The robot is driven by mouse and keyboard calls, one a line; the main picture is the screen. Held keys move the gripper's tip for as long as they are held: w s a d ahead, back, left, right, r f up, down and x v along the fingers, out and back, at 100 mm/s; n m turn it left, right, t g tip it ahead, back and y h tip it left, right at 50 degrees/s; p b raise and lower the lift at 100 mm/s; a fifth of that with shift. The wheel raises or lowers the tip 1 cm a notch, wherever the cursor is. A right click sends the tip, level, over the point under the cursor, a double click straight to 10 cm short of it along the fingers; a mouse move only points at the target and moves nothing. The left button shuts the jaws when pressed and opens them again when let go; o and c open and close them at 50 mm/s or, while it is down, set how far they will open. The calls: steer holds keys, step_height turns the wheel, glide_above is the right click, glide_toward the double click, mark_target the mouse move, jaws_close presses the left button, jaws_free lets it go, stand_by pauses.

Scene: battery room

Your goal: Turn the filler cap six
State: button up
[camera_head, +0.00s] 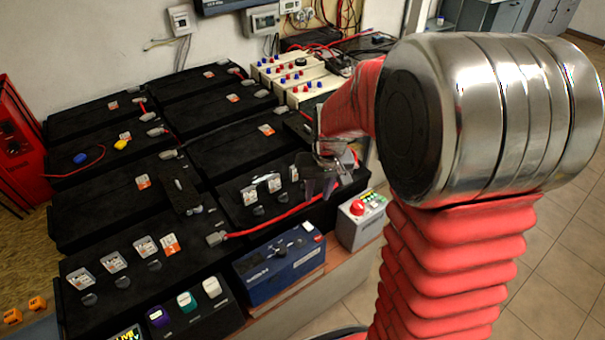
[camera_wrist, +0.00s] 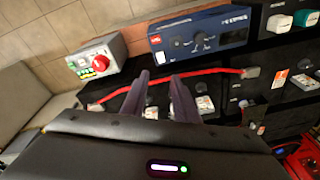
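Several small dark round filler caps, each with a white card beside it, line the near edges of the black batteries. Clear ones are the cap (camera_head: 154,265) on the near left battery and the cap (camera_head: 282,201) on the battery (camera_head: 236,204) at centre. The card numbers are too small to read, so I cannot tell which cap is six. My gripper (camera_head: 321,187) is over the right end of the centre battery. In the wrist view, its two dark fingers (camera_wrist: 160,80) stand apart with a gap between them and nothing visibly held. The gripper hides any cap directly beneath it.
A red cable (camera_head: 285,217) runs along the centre battery's front, close to my fingers. A blue box (camera_head: 279,266) and a grey box with a red button (camera_head: 360,219) stand in front. A loose black item (camera_head: 181,190) lies on a battery to the left.

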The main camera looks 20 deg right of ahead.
steer(key=w+d+f+n+t, duration=0.1)
steer(key=w+d+f+t, duration=0.1)
steer(key=w, duration=1)
steer(key=shift+w+d+t, duration=0.3)
steer(key=shift+w+d, duration=0.1)
steer(key=shift+d, duration=0.15)
steer(key=shift+f, duration=0.15)
steer(key=x, duration=1.3)
steer(key=shift+d+f, duration=0.15)
steer(key=shift+f, duration=0.15)
steer(key=shift+c, duration=0.4)
jaws_close()
